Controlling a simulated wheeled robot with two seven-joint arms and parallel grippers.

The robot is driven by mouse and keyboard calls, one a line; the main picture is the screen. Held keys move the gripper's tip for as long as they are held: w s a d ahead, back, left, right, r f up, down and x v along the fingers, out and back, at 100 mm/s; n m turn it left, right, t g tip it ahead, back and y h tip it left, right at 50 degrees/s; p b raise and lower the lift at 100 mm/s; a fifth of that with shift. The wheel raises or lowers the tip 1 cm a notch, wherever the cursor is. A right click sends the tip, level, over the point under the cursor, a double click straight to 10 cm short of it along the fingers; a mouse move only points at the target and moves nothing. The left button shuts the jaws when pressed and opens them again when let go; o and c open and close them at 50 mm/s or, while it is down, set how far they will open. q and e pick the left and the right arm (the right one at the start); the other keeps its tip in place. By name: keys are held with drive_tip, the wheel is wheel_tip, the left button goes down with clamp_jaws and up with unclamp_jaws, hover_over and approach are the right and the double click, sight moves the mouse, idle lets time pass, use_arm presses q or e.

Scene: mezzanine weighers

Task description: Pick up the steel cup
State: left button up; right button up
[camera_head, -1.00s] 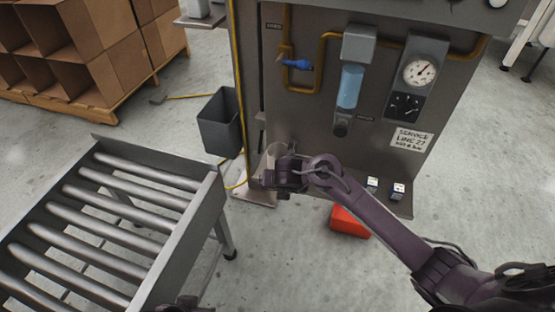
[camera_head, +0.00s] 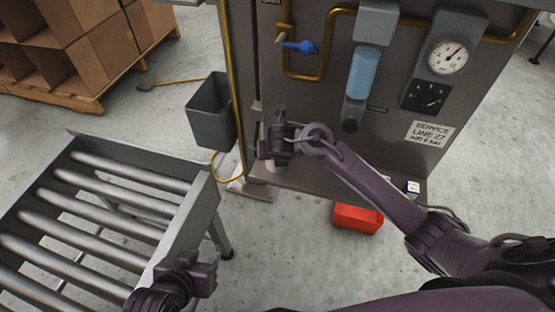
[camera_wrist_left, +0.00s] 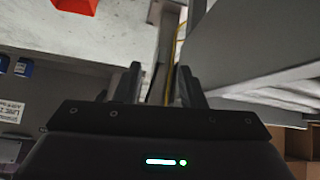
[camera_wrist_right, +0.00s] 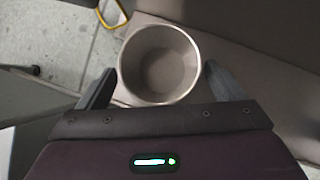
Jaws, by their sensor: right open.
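The steel cup (camera_wrist_right: 160,62) is in the right wrist view, with its round open mouth facing the camera and its inside looking empty. My right gripper (camera_wrist_right: 161,80) is open, with one finger on each side of the cup; I cannot tell whether either touches it. In the head view, my right gripper (camera_head: 278,143) is in front of the lower left part of the grey panel and hides most or all of the cup. My left gripper (camera_head: 203,273) is by the roller conveyor's near corner. In the left wrist view its fingers (camera_wrist_left: 158,82) stand apart with nothing between them.
The roller conveyor (camera_head: 202,212) fills the lower left. A dark bin (camera_head: 211,112) stands beside the grey panel (camera_head: 300,105), which carries a blue-handled valve (camera_head: 303,46) and a gauge (camera_head: 447,57). A red box (camera_head: 357,218) lies on the floor below the panel.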

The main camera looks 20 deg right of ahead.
drive_tip(key=b+x, duration=0.1)
drive_tip(key=x, duration=0.2)
drive_tip(key=shift+d+b, duration=0.1)
drive_tip(key=shift+b, duration=0.2)
use_arm(q)
drive_tip(key=w+d+r+t+h, duration=0.1)
drive_tip(key=w+r+t+h, duration=0.1)
drive_tip(key=w+r+t, duration=0.5)
wheel_tip(320, 180, up, 6)
drive_tip(key=shift+w+d+f, duration=0.25)
drive_tip(key=shift+w, duration=0.05)
use_arm(e)
drive_tip(key=c, duration=1.1)
